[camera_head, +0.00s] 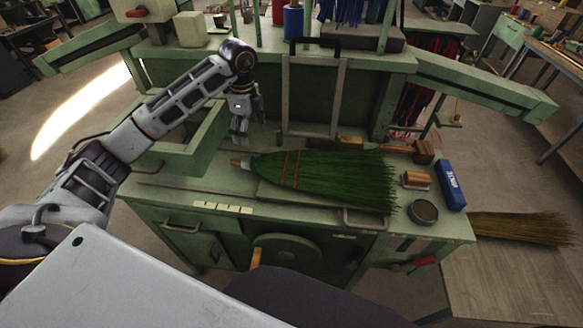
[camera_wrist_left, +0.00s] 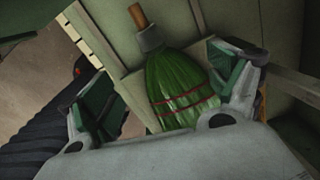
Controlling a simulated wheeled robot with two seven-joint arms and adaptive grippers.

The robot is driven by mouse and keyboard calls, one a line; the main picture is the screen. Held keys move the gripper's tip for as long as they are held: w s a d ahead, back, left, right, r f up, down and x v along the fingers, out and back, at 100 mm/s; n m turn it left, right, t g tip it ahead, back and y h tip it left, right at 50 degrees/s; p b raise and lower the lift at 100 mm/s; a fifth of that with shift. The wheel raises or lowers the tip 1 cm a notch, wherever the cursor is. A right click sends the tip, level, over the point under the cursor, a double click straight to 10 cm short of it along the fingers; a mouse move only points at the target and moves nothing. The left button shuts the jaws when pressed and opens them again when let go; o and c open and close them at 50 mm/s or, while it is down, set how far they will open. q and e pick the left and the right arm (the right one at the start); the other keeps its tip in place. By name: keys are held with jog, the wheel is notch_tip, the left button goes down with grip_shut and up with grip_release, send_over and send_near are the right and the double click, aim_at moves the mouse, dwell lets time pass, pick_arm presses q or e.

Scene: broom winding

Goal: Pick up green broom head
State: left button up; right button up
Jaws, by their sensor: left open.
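The green broom head (camera_head: 325,175) lies on the green workbench, its short wooden stub (camera_head: 238,162) to the left and its bristles fanned out to the right. Red bands cross it near the stub end. My left gripper (camera_head: 241,132) points down just above and behind the stub end, apart from the broom. In the left wrist view the broom head (camera_wrist_left: 178,88) shows between the two spread fingers of my left gripper (camera_wrist_left: 165,98), with its stub and grey collar toward the top. The gripper is open and empty. My right gripper is not in view.
A blue box (camera_head: 451,186), a round tin (camera_head: 423,212) and a brown brush (camera_head: 416,178) stand on the bench right of the bristles. A metal frame (camera_head: 313,95) rises behind the broom. A tan broom (camera_head: 520,227) lies farther right. The bench's front left is clear.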

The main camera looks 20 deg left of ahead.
aim_at(256, 158)
pick_arm(q)
notch_tip(256, 158, down, 8)
jog(key=shift+f+p, duration=0.15)
jog(key=shift+p, duration=0.3)
jog(key=shift+f, duration=0.15)
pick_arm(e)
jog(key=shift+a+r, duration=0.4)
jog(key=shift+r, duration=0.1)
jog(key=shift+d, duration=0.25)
pick_arm(q)
jog(key=shift+d+f, duration=0.15)
jog(key=shift+f, duration=0.2)
jog(key=f, duration=0.1)
jog(key=f+p, duration=0.1)
jog(key=f, duration=0.2)
jog(key=shift+d, duration=0.25)
jog(key=shift+f, duration=0.25)
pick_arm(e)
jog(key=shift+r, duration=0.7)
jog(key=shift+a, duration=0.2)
